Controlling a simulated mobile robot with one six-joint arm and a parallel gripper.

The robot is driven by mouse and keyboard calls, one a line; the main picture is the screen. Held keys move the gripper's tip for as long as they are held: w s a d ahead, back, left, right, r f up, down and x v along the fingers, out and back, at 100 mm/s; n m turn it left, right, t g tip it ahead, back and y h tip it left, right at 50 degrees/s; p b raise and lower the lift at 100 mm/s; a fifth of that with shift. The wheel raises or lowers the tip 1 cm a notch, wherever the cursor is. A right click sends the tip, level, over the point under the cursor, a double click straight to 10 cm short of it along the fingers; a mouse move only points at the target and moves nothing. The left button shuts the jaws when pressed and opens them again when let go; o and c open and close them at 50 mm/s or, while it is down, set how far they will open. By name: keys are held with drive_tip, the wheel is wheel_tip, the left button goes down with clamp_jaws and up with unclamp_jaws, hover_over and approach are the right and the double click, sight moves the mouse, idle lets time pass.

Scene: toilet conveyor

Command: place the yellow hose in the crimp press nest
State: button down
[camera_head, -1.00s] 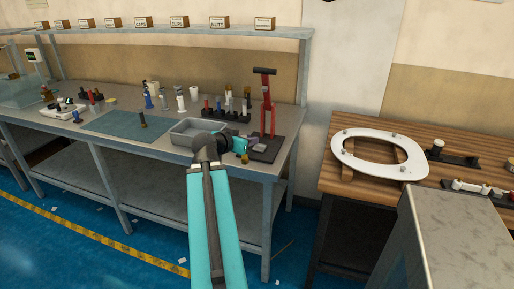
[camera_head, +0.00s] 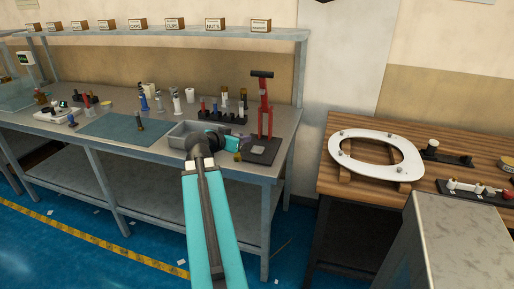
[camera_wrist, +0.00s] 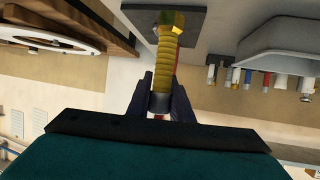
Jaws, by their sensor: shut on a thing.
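My gripper (camera_wrist: 160,98) is shut on the yellow hose (camera_wrist: 165,62), holding it by its grey sleeve end. The hose's ribbed yellow length and brass hex nut point up in the wrist view, away from the palm. The crimp press (camera_head: 264,105) is red with a black handle and stands on a dark base plate (camera_head: 262,152) at the bench's right end. My gripper (camera_head: 238,143) is just left of the press, near the base plate's left edge. The plate also shows behind the nut in the wrist view (camera_wrist: 193,18). The nest itself cannot be made out.
A grey tray (camera_head: 178,136) lies left of my gripper. A rack of several coloured fittings (camera_head: 222,117) stands behind it. A green mat (camera_head: 112,127) lies further left. A wooden table with a white toilet seat (camera_head: 338,147) stands right of the bench, across a gap.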

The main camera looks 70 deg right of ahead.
drive_tip(key=w, duration=0.1)
drive_tip(key=w+p, duration=0.2)
drive_tip(key=w, duration=0.1)
drive_tip(key=shift+d+r, duration=0.4)
drive_tip(key=shift+d, duration=0.1)
drive_tip(key=s+d+p, duration=0.2)
drive_tip(key=s+d, duration=0.1)
drive_tip(key=d, duration=0.4)
drive_tip(key=s+d+f+p, duration=0.1)
drive_tip(key=s+d+p, duration=0.1)
drive_tip(key=d, duration=0.5)
drive_tip(key=shift+s+d+f+p, duration=0.25)
drive_tip(key=shift+s+p, duration=0.15)
drive_tip(key=shift+s, duration=0.4)
drive_tip(key=shift+f+p, duration=0.75)
drive_tip(key=shift+f, duration=1)
